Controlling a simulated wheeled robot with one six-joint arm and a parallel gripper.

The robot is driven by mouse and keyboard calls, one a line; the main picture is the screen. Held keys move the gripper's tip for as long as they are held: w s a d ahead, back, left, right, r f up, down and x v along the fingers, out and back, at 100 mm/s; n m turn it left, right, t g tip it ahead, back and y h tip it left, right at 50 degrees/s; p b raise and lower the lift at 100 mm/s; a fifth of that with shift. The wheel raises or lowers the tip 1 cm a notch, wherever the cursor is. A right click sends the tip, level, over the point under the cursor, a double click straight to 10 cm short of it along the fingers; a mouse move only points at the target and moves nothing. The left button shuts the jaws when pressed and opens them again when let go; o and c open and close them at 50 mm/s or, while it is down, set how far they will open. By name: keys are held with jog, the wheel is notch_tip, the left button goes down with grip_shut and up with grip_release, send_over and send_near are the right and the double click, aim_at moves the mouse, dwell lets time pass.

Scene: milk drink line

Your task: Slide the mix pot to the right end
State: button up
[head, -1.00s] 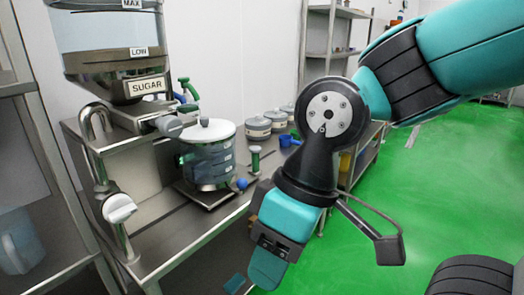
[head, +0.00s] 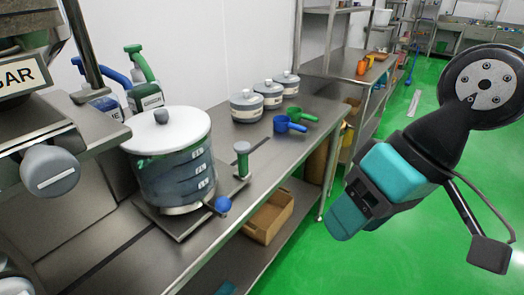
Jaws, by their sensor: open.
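The mix pot (head: 178,178), a clear pot with a white lid (head: 190,128) and label bands on its side, stands upright on a flat metal plate (head: 178,228) on the steel counter, left of centre. A post with a green grip (head: 242,149) and a blue ball knob (head: 222,204) stand beside its right side. My gripper (head: 345,218) hangs over the green floor, right of the counter and well apart from the pot. It is open, with nothing seen in it; its far finger is hard to make out.
Several grey lidded tubs (head: 247,107) line the wall side of the counter. Blue (head: 287,125) and green (head: 302,115) scoops lie right of the pot. Pump bottles (head: 146,92) stand behind it. A cardboard box (head: 268,217) sits on the lower shelf. Floor on the right is clear.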

jog(key=w+a+f+m+y+b, duration=0.4)
jog(key=w+a+f+m+b, duration=0.1)
jog(key=w+f+m, duration=0.2)
jog(key=m+t+y+b, duration=0.5)
jog(key=m+t+b, duration=0.5)
jog(key=m, duration=1.4)
send_near(238, 156)
jog(key=shift+t, duration=0.5)
jog(key=p+x, duration=0.2)
jog(key=x, duration=0.1)
jog(key=f+p+x, duration=0.1)
jog(key=p+x, duration=0.2)
jog(key=x, duration=0.1)
jog(key=f+p+x, duration=0.1)
jog(key=p+x, duration=0.1)
jog(key=x, duration=0.2)
jog(key=shift+w, duration=0.45)
jog(key=shift+d, duration=0.1)
grip_shut()
